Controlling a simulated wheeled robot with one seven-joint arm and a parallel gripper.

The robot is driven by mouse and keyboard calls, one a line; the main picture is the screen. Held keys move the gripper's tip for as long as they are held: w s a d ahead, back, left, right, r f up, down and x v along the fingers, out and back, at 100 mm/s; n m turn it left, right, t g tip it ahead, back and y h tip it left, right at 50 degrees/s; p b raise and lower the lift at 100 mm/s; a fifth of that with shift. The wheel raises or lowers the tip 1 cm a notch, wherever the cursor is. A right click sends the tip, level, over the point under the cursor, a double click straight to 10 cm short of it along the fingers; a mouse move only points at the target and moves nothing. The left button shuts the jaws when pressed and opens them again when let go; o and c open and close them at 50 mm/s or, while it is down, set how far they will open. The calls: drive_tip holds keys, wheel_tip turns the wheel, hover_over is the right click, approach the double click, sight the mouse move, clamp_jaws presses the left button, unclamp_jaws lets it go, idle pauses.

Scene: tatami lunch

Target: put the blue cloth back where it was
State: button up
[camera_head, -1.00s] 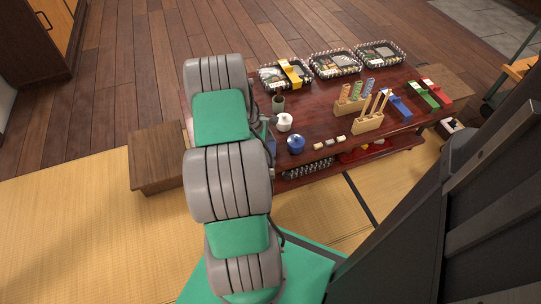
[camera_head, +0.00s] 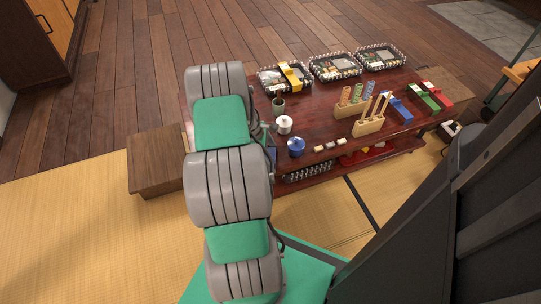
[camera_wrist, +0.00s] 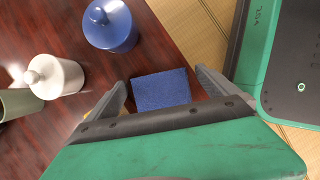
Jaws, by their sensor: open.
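The blue cloth (camera_wrist: 160,91) lies flat near the edge of the dark red table in the wrist view. It sits between the two fingers of my gripper (camera_wrist: 160,78), which are spread apart. The fingers do not pinch it, and I cannot tell how far above the table they are. In the head view a small part of the blue cloth (camera_head: 271,153) shows beside my arm. My arm hides most of the cloth and gripper there.
A blue lidded pot (camera_wrist: 110,25) and a white lidded pot (camera_wrist: 56,76) stand close by. A green-grey cup (camera_head: 278,105) is behind them. Wooden holders (camera_head: 368,125), trays (camera_head: 335,67) and coloured boxes (camera_head: 397,109) fill the far and right parts of the table.

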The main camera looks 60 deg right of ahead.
drive_tip(key=p+v, duration=0.5)
drive_tip(key=v, duration=0.7)
drive_tip(key=w+a+r+m+t, duration=0.2)
drive_tip(key=w+a+r+t, duration=0.1)
drive_tip(key=w+a+r, duration=1.05)
drive_tip(key=s+a+r+m+t+y, duration=0.1)
drive_tip(key=s+a+r, duration=0.1)
drive_tip(key=a, duration=1.2)
drive_tip(key=s+a+r+m+t, duration=0.1)
drive_tip(key=s+a+r+t, duration=0.1)
drive_tip(key=a, duration=1.2)
drive_tip(key=shift+s+a+r+y, duration=0.15)
drive_tip(key=shift+s+a+y, duration=0.2)
drive_tip(key=shift+s, duration=0.5)
drive_tip(key=shift+d, duration=0.1)
